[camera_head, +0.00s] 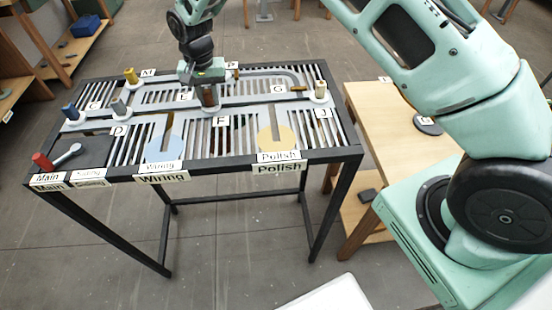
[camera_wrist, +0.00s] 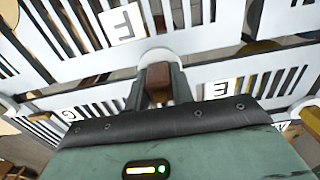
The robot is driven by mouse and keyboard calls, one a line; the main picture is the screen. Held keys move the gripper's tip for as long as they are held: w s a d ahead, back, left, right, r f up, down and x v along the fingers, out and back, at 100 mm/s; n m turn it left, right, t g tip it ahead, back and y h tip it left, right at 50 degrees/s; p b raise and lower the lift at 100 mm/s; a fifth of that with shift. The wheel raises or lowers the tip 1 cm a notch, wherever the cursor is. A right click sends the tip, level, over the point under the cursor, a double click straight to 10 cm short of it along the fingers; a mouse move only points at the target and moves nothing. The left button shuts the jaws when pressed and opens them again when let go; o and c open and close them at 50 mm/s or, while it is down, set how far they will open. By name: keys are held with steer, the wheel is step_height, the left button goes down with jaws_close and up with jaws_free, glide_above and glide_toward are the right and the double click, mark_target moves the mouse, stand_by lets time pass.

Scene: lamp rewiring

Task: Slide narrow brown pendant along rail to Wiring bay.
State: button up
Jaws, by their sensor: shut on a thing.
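The narrow brown pendant (camera_head: 210,97) stands in the slotted rail board (camera_head: 262,113), near the F label and to the right of the D label. My gripper (camera_head: 207,88) comes down on it from above and is shut on it. In the wrist view the brown top of the pendant (camera_wrist: 159,80) sits between the two fingers (camera_wrist: 159,92). Its lower end is hidden. The Wiring bay (camera_head: 165,149) is a light blue round patch at the board's front edge, left of and nearer than the pendant. A Wiring label (camera_head: 162,178) is below it.
The yellow Polish bay (camera_head: 275,139) lies to the right. A red-handled lever (camera_head: 42,161) is at front left. A wooden table (camera_head: 385,125) stands to the right.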

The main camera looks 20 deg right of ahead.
steer(key=shift+w+a, duration=0.25)
steer(key=shift+a, duration=0.55)
steer(key=shift+w+a, duration=0.3)
steer(key=shift+a, duration=0.55)
steer(key=shift+w+a, duration=0.25)
steer(key=shift+a, duration=0.55)
steer(key=a, duration=0.2)
steer(key=w+a, duration=0.1)
steer(key=a+b, duration=0.1)
steer(key=a, duration=0.1)
steer(key=shift+w+a, duration=0.35)
steer(key=shift+w, duration=0.05)
steer(key=shift+s+a, duration=0.75)
steer(key=shift+s, duration=1.5)
steer(key=shift+s+a, duration=0.7)
steer(key=shift+s, duration=1.5)
steer(key=shift+s+a, duration=0.75)
steer(key=shift+s, duration=1.5)
steer(key=o, duration=1)
